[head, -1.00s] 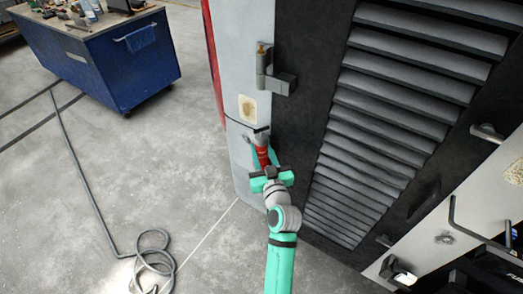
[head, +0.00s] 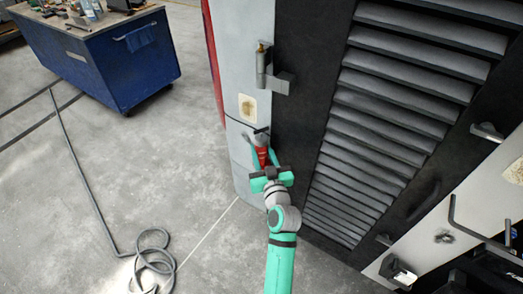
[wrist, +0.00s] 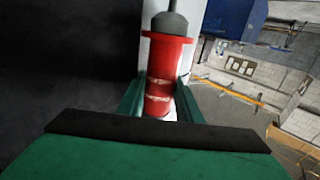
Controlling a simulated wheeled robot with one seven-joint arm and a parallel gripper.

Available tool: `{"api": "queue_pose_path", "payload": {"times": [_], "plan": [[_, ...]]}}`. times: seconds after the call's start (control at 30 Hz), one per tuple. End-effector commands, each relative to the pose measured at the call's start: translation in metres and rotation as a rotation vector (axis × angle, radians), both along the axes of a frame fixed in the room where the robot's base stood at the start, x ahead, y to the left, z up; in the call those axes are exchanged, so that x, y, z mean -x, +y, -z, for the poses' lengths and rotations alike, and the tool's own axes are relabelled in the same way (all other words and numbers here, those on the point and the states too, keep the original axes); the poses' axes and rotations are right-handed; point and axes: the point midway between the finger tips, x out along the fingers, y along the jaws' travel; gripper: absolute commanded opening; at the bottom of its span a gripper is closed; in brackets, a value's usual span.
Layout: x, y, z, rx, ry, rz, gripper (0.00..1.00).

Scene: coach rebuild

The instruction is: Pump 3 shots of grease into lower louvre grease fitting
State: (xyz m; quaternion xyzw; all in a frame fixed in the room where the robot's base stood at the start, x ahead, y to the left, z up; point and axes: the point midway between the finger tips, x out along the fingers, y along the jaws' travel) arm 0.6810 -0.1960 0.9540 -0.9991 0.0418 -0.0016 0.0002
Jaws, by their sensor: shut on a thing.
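My gripper (head: 265,160) is shut on a red grease gun (head: 263,155) beside the grey and black corner of the coach. In the wrist view, the gun's red barrel (wrist: 162,70) stands between the green fingers, with a grey cap and a thin rod above it. In the head view, a grey head and a short dark piece show at the gun's far end. A grey hinge bracket (head: 266,72) with a small brass fitting (head: 262,47) on top is higher on the panel edge. I cannot make out the lower fitting; whether the gun touches one cannot be told.
The black louvred panel (head: 385,110) fills the area right of my gripper. A blue workbench (head: 100,65) stands at the upper left. A grey hose (head: 80,165) lies coiled on the floor at the left. The floor between bench and coach is clear.

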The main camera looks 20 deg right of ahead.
Motion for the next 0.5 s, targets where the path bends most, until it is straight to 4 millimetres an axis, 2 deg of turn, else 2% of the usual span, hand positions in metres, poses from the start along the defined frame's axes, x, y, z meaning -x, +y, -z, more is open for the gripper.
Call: {"api": "queue_pose_path", "payload": {"times": [0.5], "plan": [[0.0001, 0.0002, 0.0086, 0.001, 0.005, 0.0, 0.05]]}}
